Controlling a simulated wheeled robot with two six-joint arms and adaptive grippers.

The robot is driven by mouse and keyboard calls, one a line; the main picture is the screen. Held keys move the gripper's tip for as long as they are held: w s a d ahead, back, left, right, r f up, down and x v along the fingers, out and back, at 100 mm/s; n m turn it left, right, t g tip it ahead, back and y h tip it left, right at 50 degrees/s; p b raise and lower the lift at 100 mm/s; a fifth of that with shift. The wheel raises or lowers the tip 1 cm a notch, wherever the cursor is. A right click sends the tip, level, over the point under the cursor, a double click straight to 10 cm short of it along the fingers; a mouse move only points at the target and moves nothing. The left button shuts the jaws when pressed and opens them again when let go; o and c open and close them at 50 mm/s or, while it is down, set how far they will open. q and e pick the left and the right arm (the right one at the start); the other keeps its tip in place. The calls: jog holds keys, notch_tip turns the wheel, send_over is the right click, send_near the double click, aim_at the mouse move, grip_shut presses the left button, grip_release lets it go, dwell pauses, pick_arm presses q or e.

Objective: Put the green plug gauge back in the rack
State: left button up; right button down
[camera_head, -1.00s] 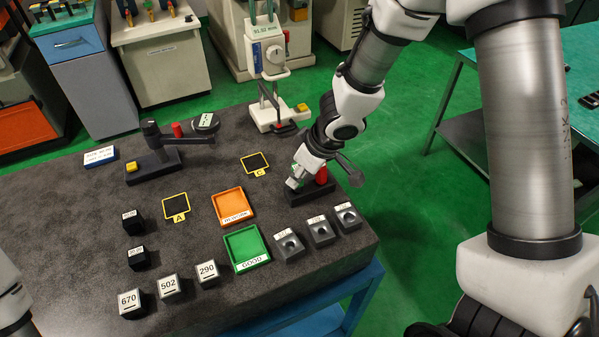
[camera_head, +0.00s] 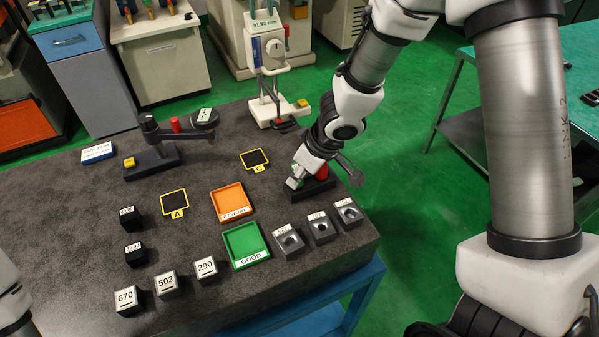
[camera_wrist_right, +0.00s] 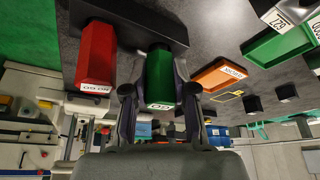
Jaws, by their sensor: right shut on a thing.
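The green plug gauge (camera_wrist_right: 160,75) is between the fingers of my right gripper (camera_wrist_right: 160,98) in the right wrist view, its label end facing the camera. The gripper is shut on it. Its far end meets the dark rack (camera_wrist_right: 135,18); I cannot tell how deep it sits. The red plug gauge (camera_wrist_right: 96,58) stands in the same rack beside it, apart from the fingers. In the head view my right gripper (camera_head: 295,181) is at the left part of the rack (camera_head: 318,189), with the red gauge (camera_head: 322,172) just to its right. My left gripper is out of view.
Near the rack are a row of grey blocks with holes (camera_head: 320,228), a green tray (camera_head: 245,262), an orange tray (camera_head: 229,215) and a yellow-framed mat (camera_head: 254,160). A white measuring stand (camera_head: 274,117) is behind.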

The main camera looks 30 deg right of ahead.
jog(key=shift+f, duration=0.2)
jog(key=c, duration=0.8)
grip_release()
jog(key=shift+c, duration=0.2)
